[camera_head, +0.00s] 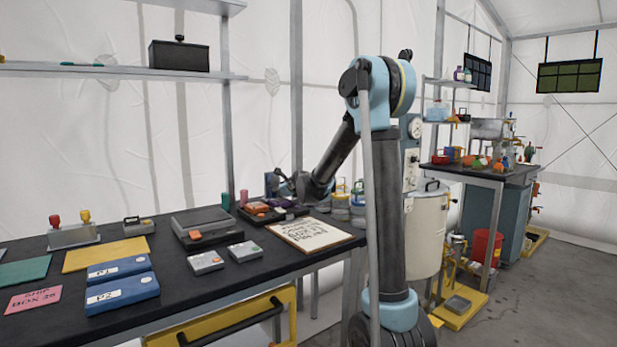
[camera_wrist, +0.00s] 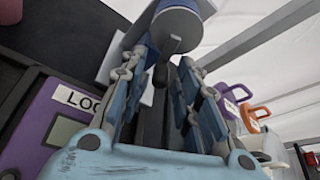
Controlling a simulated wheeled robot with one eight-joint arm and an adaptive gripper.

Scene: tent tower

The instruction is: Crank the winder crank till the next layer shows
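A dark handle (camera_wrist: 170,57) shows between the fingertips, below a blue-grey cylinder (camera_wrist: 176,22) on a pale plate. It looks like the winder crank, but I cannot tell for sure. Gaps show beside the handle, and I see no clear grip on it. The winder's layers cannot be made out in either view.
A purple box with a label starting "LOG" (camera_wrist: 52,112) is close on the left in the wrist view. Colored-handled containers (camera_wrist: 248,110) stand at right. On the bench are a written board (camera_head: 302,234), grey boxes (camera_head: 206,262) and blue cases (camera_head: 121,291).

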